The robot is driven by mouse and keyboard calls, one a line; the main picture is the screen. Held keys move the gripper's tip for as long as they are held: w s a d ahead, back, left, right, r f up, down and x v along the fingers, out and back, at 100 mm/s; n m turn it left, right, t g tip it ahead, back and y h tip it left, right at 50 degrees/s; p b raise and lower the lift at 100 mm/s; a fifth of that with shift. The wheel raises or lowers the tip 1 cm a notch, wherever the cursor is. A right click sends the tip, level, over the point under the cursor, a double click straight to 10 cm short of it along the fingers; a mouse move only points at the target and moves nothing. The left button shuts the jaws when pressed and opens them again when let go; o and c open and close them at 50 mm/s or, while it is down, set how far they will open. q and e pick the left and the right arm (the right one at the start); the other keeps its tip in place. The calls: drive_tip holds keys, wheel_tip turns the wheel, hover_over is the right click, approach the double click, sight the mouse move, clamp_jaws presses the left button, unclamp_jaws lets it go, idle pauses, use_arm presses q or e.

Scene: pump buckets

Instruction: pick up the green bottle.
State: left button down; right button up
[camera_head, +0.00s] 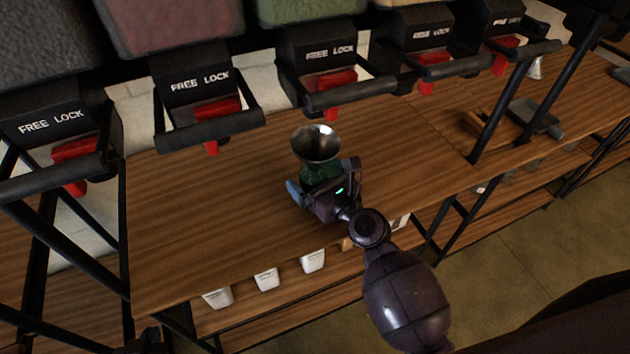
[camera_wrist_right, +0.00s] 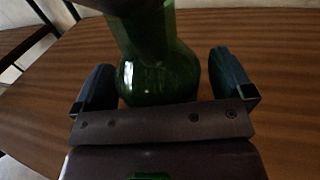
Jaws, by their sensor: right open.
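The green bottle (camera_head: 317,172) stands upright on the wooden table, under a metal funnel (camera_head: 315,144) at its mouth. My right gripper (camera_head: 322,180) is at the bottle, with one finger on either side of it. In the right wrist view the bottle (camera_wrist_right: 160,72) stands between the two open fingers of the gripper (camera_wrist_right: 163,85), with a gap visible on each side. The bottle's top is cut off there. Part of my left gripper (camera_head: 150,342) shows dark at the bottom left edge, and its jaws cannot be made out.
Several bins with black "FREE LOCK" dispensers (camera_head: 203,85) and red levers hang above the back of the table (camera_head: 200,225). Small white containers (camera_head: 266,278) sit below its front edge. A dark tray (camera_head: 535,117) lies at the far right. Table left of the bottle is clear.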

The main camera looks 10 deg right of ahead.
drive_tip(key=shift+r, duration=0.1)
drive_tip(key=c, duration=1.3)
